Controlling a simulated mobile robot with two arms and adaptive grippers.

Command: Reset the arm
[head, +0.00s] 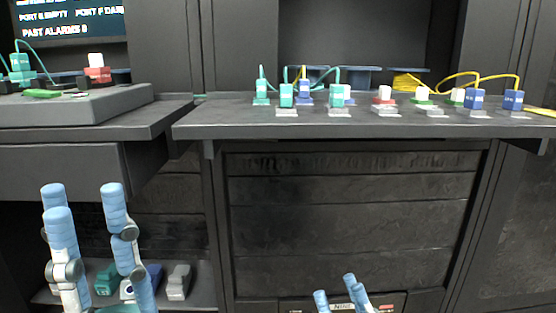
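My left gripper (84,204) is at the lower left, its blue-padded fingers pointing up and spread apart with nothing visible between them. It is in front of the lower left shelf and below the left bench surface. My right gripper (338,294) shows only its blue fingertips at the bottom edge, right of centre. The tips are apart with nothing seen between them; the rest is cut off by the frame. Both grippers are below the shelf (345,131) of small connectors and apart from it.
The shelf holds several teal connectors (286,97), blue connectors (513,101), a red-and-white one (384,97), and yellow cables (455,78). A grey platform (125,103) stands on the left bench. A lower shelf (202,299) holds a grey-white block (178,282). A dark screen (68,18) hangs upper left.

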